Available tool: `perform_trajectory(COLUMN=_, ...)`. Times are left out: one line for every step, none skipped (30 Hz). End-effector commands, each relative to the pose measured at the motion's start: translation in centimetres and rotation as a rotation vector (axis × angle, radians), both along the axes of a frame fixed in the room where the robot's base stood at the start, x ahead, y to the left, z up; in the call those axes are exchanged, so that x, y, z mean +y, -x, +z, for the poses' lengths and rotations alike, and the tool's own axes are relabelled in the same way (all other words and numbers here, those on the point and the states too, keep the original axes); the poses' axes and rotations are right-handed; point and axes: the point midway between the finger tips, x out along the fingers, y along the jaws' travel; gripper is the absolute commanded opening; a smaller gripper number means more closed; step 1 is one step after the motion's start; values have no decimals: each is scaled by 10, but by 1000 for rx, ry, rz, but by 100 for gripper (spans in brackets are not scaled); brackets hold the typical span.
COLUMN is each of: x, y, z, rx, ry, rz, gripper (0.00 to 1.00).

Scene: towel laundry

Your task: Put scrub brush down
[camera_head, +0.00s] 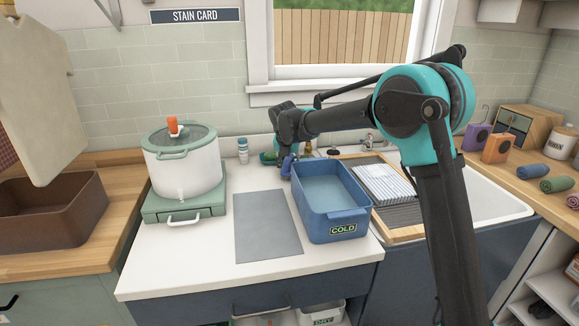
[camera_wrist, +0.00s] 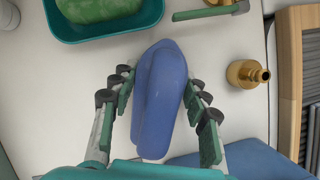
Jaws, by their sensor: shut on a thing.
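The scrub brush (camera_wrist: 158,95) shows in the wrist view as a smooth blue body lying lengthwise between my fingers. My gripper (camera_wrist: 160,84) is shut on it, with a finger along each side. Its bristles are not visible. In the head view, my gripper (camera_head: 288,152) is at the back of the white counter, just behind the blue COLD tub (camera_head: 343,230), and a bit of the blue brush (camera_head: 287,166) shows below it. I cannot tell whether the brush touches the counter.
A teal dish (camera_wrist: 150,22) with a green block (camera_wrist: 95,8) is beyond the brush. A brass fitting (camera_wrist: 247,74) is to its right, and a green-handled tool (camera_wrist: 210,12) lies above. A pot (camera_head: 183,165) and grey mat (camera_head: 267,226) are left of the tub.

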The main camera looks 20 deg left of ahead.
Motion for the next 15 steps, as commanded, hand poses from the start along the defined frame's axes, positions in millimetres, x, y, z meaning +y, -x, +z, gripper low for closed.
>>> perform_trajectory(x=0, y=0, z=-2, rx=2, ry=1, rz=0, gripper=48)
perform_trajectory(x=0, y=0, z=-2, rx=3, ry=1, rz=0, gripper=52)
perform_trajectory(x=0, y=1, z=-2, rx=3, ry=1, rz=0, gripper=57)
perform_trajectory(x=0, y=1, z=-2, rx=3, ry=1, rz=0, gripper=61)
perform_trajectory(x=0, y=1, z=-2, rx=3, ry=1, rz=0, gripper=64)
perform_trajectory(x=0, y=1, z=-2, rx=3, ry=1, rz=0, gripper=66)
perform_trajectory(x=0, y=1, z=-2, rx=3, ry=1, rz=0, gripper=66)
perform_trajectory(x=0, y=1, z=-2, rx=3, ry=1, rz=0, gripper=66)
perform_trajectory(x=0, y=1, z=-2, rx=3, ry=1, rz=0, gripper=66)
perform_trajectory(x=0, y=1, z=-2, rx=3, ry=1, rz=0, gripper=66)
perform_trajectory(x=0, y=1, z=-2, rx=3, ry=1, rz=0, gripper=66)
perform_trajectory(x=0, y=1, z=-2, rx=3, ry=1, rz=0, gripper=66)
perform_trajectory(x=0, y=1, z=-2, rx=3, ry=1, rz=0, gripper=66)
perform_trajectory(x=0, y=0, z=-1, rx=3, ry=1, rz=0, gripper=66)
perform_trajectory(x=0, y=1, z=0, rx=2, ry=1, rz=0, gripper=66)
